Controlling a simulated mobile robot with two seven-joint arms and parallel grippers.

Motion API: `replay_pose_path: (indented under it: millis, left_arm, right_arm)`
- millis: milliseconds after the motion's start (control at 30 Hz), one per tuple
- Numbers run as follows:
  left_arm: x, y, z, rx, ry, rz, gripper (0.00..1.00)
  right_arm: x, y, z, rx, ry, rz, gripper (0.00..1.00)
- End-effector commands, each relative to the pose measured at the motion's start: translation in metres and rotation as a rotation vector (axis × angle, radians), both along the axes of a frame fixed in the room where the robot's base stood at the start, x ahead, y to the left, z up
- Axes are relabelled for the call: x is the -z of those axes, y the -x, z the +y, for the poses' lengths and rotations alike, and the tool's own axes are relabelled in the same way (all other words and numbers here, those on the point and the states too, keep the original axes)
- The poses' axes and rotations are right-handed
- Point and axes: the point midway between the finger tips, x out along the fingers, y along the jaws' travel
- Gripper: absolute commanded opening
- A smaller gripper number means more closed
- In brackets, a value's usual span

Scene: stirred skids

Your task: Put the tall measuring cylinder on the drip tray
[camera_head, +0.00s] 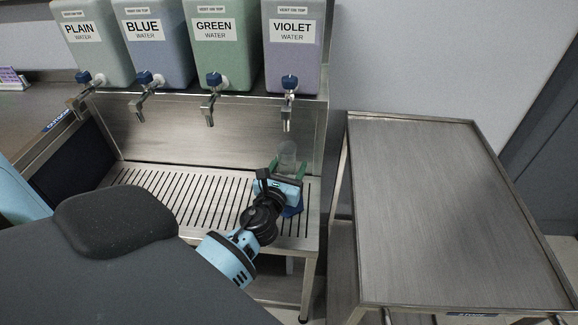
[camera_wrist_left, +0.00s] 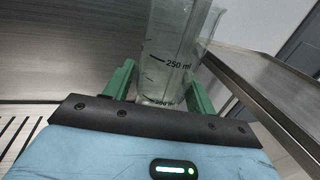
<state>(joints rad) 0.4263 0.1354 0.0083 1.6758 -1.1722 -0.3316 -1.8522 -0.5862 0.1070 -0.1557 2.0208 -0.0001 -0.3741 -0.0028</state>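The tall measuring cylinder (camera_head: 287,155) is clear, and its upper part shows above my left gripper at the right end of the drip tray. It looks near upright. In the left wrist view the cylinder (camera_wrist_left: 170,60) stands between the green fingers, with a 250 ml mark facing me. My left gripper (camera_head: 288,172) has one finger on each side of it and appears shut on it. A blue part (camera_head: 293,211), seemingly its foot, shows below the gripper; whether it touches the tray is hidden. The slotted drip tray (camera_head: 160,190) is otherwise bare. My right gripper is out of view.
Plain, blue, green and violet water tanks stand on a shelf above the tray, with taps such as the violet tap (camera_head: 289,100) overhanging it. An empty steel side table (camera_head: 430,200) stands at the right, across a narrow gap. A counter (camera_head: 35,115) is at the left.

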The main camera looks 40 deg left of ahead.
Motion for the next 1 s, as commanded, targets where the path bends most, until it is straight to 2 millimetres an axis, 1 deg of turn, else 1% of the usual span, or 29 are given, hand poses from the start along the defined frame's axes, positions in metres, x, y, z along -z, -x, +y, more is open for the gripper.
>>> replay_pose_path:
  millis: [33, 67, 333, 433, 567, 800, 1000]
  left_arm:
    - [0.0, 0.0, 0.0, 0.0, 0.0, 0.0, 0.63]
    - [0.0, 0.0, 0.0, 0.0, 0.0, -0.001, 0.65]
    - [-0.001, 0.0, 0.0, 0.0, 0.0, -0.001, 0.65]
    - [-0.006, 0.0, 0.0, 0.0, -0.001, -0.002, 0.65]
    - [-0.003, 0.016, -0.005, 0.0, -0.001, 0.001, 0.65]
    - [-0.002, 0.062, -0.02, 0.0, 0.001, 0.002, 0.65]
    - [-0.001, 0.095, -0.031, 0.0, 0.001, 0.003, 0.65]
  right_arm:
    - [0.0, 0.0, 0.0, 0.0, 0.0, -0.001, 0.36]
    - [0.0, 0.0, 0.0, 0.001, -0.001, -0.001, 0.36]
    - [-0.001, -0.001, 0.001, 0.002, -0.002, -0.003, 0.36]
    - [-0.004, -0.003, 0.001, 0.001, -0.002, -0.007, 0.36]
    - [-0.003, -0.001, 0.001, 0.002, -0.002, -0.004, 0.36]
    - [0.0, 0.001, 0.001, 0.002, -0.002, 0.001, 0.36]
    - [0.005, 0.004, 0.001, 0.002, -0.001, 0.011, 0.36]
